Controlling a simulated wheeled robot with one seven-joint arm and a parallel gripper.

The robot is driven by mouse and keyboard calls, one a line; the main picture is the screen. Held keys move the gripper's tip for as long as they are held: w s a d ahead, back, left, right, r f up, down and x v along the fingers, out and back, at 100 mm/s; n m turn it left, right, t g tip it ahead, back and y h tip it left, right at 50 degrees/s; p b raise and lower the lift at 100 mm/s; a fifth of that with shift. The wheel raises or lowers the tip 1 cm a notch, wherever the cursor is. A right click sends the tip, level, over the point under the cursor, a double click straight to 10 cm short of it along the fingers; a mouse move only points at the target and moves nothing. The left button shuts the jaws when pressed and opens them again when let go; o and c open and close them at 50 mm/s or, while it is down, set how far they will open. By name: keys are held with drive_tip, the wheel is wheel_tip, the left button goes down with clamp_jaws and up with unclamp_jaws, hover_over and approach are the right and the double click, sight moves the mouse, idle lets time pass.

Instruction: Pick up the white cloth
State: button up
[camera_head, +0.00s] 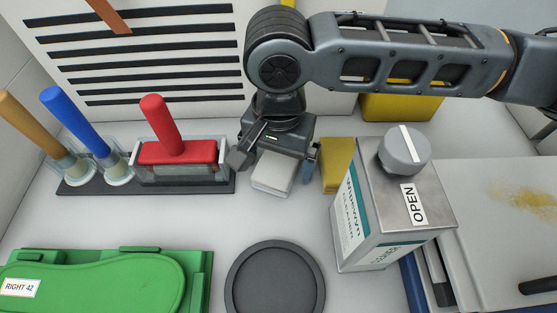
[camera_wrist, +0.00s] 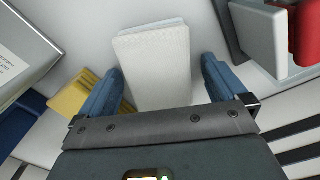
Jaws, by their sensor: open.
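The white cloth (camera_head: 273,174) is a folded, flat block on the pale bench, below my gripper in the head view. In the wrist view the cloth (camera_wrist: 152,62) lies ahead of and between the two blue fingers. My gripper (camera_head: 275,172) points down, with its fingers apart on either side of the cloth. In the wrist view my gripper (camera_wrist: 160,85) is open, and no finger clearly touches the cloth. The cloth's near end is hidden behind the gripper body in the wrist view.
A yellow block (camera_head: 337,165) stands close right of the cloth. A metal cleaner can (camera_head: 385,205) is right of it. A red-handled tool (camera_head: 163,130) sits in a rack (camera_head: 150,187) to the left. A dark round dish (camera_head: 275,282) and green insole mould (camera_head: 100,280) lie in front.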

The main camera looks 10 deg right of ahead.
sight(279, 160)
drive_tip(key=shift+c, duration=0.3)
drive_tip(key=c, duration=1.1)
wheel_tip(279, 160, up, 10)
drive_tip(key=shift+r, duration=0.1)
